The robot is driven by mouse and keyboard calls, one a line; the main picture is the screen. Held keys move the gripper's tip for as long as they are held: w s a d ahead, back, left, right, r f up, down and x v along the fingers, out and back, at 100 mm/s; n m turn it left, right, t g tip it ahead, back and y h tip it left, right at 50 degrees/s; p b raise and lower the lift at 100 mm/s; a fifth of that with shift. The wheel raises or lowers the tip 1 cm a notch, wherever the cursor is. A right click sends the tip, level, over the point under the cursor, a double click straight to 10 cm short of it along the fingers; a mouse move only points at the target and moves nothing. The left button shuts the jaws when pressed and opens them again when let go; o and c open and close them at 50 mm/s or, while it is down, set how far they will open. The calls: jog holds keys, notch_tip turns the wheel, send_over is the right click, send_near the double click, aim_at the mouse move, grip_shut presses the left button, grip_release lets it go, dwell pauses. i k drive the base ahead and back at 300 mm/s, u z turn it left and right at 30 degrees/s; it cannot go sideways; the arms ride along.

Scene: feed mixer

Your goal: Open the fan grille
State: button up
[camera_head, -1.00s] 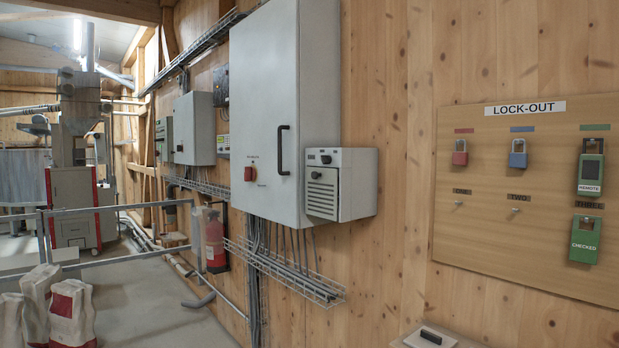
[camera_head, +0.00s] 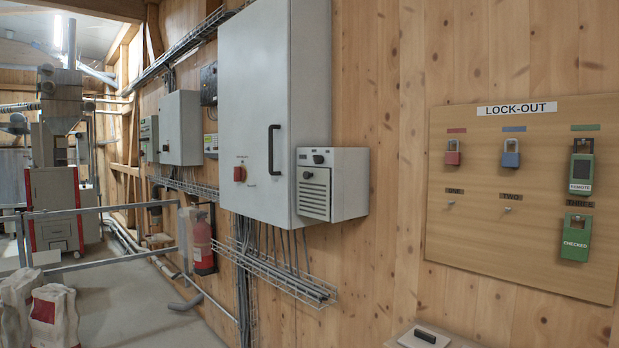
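The fan grille (camera_head: 314,194) is a slatted panel on the front of a small light-grey box (camera_head: 347,184). The box is fixed to the right side of a tall grey cabinet (camera_head: 246,110) on the wooden wall. The grille looks closed, lying flat against the box front. A small dark knob or latch (camera_head: 318,159) sits above the slats. My gripper is not in view, and nothing touches the grille.
The cabinet has a black handle (camera_head: 274,149) and a red switch (camera_head: 239,174). A wire cable tray (camera_head: 283,275) runs below. A lock-out board (camera_head: 470,240) hangs at right. A metal railing (camera_head: 110,210), feed sacks (camera_head: 55,318) and a fire extinguisher (camera_head: 203,245) are at left.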

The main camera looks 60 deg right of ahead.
aim_at(313, 184)
jog(key=u, duration=0.05)
jog(key=i, duration=1)
jog(key=z, duration=0.05)
